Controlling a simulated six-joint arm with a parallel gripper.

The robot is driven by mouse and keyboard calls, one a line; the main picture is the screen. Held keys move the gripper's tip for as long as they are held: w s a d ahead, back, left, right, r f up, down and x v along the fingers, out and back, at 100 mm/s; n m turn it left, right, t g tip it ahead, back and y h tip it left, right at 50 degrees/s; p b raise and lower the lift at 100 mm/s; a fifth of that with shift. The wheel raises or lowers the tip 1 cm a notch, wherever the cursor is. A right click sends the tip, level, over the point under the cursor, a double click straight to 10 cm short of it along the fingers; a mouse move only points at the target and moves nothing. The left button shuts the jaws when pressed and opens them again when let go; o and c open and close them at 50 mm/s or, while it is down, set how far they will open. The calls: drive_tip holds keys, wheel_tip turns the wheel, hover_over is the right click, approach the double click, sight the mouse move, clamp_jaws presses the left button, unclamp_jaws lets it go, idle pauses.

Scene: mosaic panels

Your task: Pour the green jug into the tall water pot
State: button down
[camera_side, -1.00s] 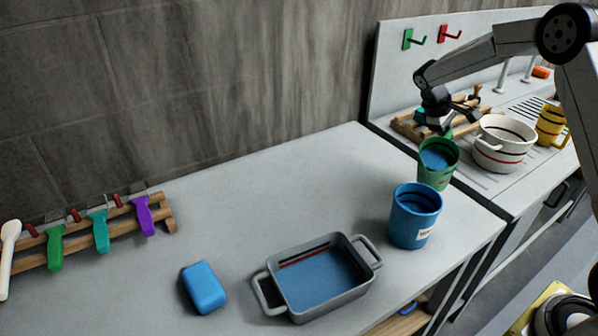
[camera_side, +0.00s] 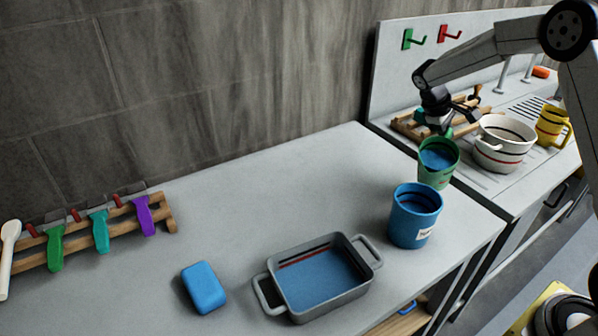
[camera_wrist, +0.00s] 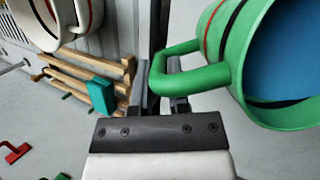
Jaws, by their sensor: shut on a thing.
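The green jug (camera_side: 436,174) holds blue liquid and is close to upright in the side view, just behind the tall blue water pot. My gripper (camera_side: 440,124) is shut on the jug's handle. In the wrist view the gripper (camera_wrist: 168,82) has its fingers around the green handle, and the jug (camera_wrist: 222,62) fills the upper right with blue liquid inside. The tall blue water pot (camera_side: 413,224) stands upright on the grey counter and has a white label.
A grey two-handled basin (camera_side: 329,303) with blue inside and a blue block (camera_side: 203,287) lie in front. A white pot (camera_side: 501,157), a yellow mug (camera_side: 551,125) and a wooden rack (camera_side: 408,127) stand at the right. The counter's middle is clear.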

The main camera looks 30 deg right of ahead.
drive_tip(key=shift+s+a+r+m+t+h, duration=0.2)
drive_tip(key=shift+s+a+r+h, duration=0.1)
drive_tip(key=shift+a+r+h, duration=0.5)
drive_tip(key=shift+s+a+r+m+t+h, duration=0.1)
drive_tip(key=shift+s+a+r+t+h, duration=0.15)
drive_tip(key=shift+a+r+h, duration=0.5)
idle(4.1)
drive_tip(key=shift+s+a+r, duration=0.15)
drive_tip(key=shift+a+r, duration=0.05)
drive_tip(key=shift+r, duration=0.3)
drive_tip(key=shift+s+a+r, duration=0.1)
drive_tip(key=shift+a+r, duration=0.05)
drive_tip(key=shift+r, duration=0.3)
idle(1.4)
